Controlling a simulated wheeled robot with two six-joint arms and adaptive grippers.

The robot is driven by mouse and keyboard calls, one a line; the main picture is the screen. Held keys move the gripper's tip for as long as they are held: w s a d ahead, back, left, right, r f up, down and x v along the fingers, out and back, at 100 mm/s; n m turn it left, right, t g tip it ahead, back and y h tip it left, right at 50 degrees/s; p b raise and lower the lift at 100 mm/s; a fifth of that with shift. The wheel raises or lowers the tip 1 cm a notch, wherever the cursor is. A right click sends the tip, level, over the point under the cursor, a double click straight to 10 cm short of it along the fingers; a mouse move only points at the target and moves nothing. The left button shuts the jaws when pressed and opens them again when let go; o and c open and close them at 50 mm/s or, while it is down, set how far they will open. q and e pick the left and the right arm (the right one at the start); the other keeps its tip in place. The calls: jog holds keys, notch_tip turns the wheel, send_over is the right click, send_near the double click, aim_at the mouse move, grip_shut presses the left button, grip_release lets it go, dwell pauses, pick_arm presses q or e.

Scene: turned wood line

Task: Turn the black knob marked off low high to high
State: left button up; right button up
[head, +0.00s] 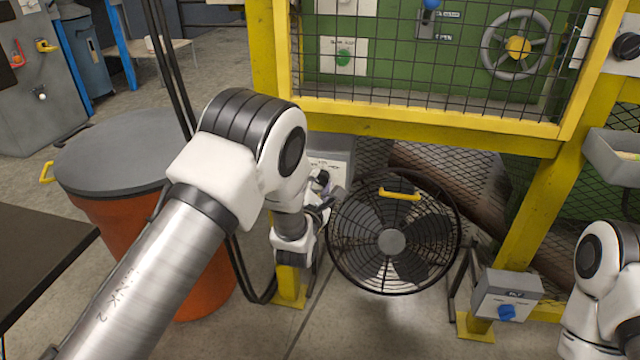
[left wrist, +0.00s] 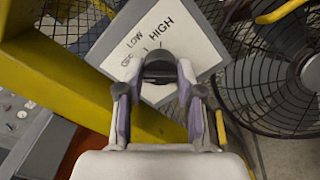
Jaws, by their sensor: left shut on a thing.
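The black knob (left wrist: 159,66) sits on a pale panel marked OFF, LOW and HIGH (left wrist: 160,32), which looks tilted in the left wrist view. My left gripper (left wrist: 158,78) is shut on the knob, one finger at each side. The fingers hide part of the knob, and I cannot tell for sure which mark it points to.
A black caged fan (head: 392,242) with a yellow handle stands close right of my left gripper. A yellow post (left wrist: 75,88) is beside the panel. An orange bin (head: 120,220) with a grey lid stands left. A grey box with a blue knob (head: 506,298) is lower right.

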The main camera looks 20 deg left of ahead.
pick_arm(q)
jog(key=m+p, duration=0.3)
jog(key=shift+r+m, duration=0.1)
jog(key=shift+m, duration=0.3)
jog(key=m+p, duration=0.2)
jog(key=m, duration=0.2)
jog(key=shift+m+p, duration=0.3)
jog(key=m+p, duration=0.2)
jog(key=m, duration=0.3)
jog(key=shift+f+m+p, duration=0.2)
jog(key=shift+m+p, duration=0.55)
jog(key=shift+m, duration=1.45)
jog(key=o, duration=1.2)
jog(key=shift+c, duration=0.2)
